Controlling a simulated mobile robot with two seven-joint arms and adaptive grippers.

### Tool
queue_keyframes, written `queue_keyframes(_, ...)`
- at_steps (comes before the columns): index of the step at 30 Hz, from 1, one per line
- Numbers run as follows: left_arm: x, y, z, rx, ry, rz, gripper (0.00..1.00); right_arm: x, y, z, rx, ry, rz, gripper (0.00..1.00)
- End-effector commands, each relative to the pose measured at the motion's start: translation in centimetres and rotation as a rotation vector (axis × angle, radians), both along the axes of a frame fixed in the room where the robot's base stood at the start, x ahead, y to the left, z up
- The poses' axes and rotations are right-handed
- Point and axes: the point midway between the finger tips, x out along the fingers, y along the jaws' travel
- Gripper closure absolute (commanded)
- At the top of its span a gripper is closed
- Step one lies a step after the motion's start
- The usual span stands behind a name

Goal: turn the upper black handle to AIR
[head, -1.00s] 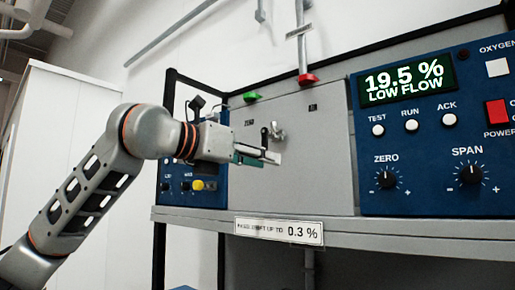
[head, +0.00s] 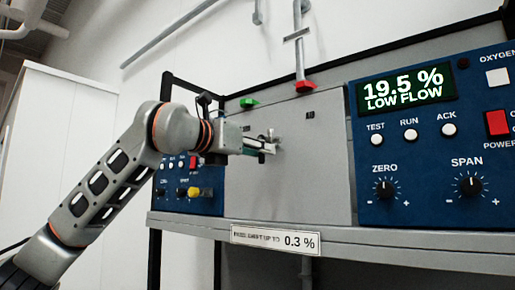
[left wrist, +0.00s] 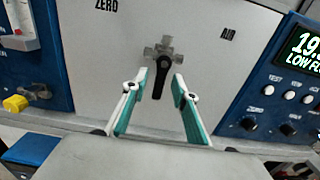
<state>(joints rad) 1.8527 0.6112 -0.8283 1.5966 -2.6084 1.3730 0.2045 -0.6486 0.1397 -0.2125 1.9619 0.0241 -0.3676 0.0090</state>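The black handle (left wrist: 159,80) hangs from a metal valve fitting (left wrist: 161,48) on the grey panel. It points down, slightly to the left. The ZERO label (left wrist: 106,5) is at its upper left and the AIR label (left wrist: 228,33) at its upper right. My left gripper (left wrist: 160,86) is open in the left wrist view, one finger on each side of the handle, with gaps visible. In the head view my left gripper (head: 268,147) is at the fitting (head: 273,136), and its fingers mostly hide the handle. My right gripper is not in view.
A blue analyser (head: 430,195) to the right displays 19.5 % LOW FLOW. Another blue unit with a yellow knob (left wrist: 15,103) is at the left. Red (head: 304,86) and green (head: 249,103) pieces are above the panel. A shelf (head: 400,245) runs below.

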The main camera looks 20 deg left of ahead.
Motion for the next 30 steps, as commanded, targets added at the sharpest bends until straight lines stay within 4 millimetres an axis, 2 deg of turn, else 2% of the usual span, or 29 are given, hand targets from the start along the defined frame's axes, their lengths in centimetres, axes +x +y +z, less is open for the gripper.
queue_keyframes(6,0.0,0.0,0.0,0.0,0.0,0.0,0.72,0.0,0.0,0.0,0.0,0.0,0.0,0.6)
queue_keyframes(9,0.0,0.0,0.0,0.0,0.0,0.0,0.98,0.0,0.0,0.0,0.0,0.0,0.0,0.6)
queue_keyframes(10,0.0,0.0,0.0,0.0,0.0,0.0,1.0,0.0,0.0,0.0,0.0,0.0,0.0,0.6)
queue_keyframes(20,0.0,0.0,0.0,-0.016,0.005,0.0,1.0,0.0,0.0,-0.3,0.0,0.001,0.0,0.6)
queue_keyframes(30,-0.1,-0.6,-0.2,-0.182,0.066,-0.001,1.0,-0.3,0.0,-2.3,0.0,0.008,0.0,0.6)
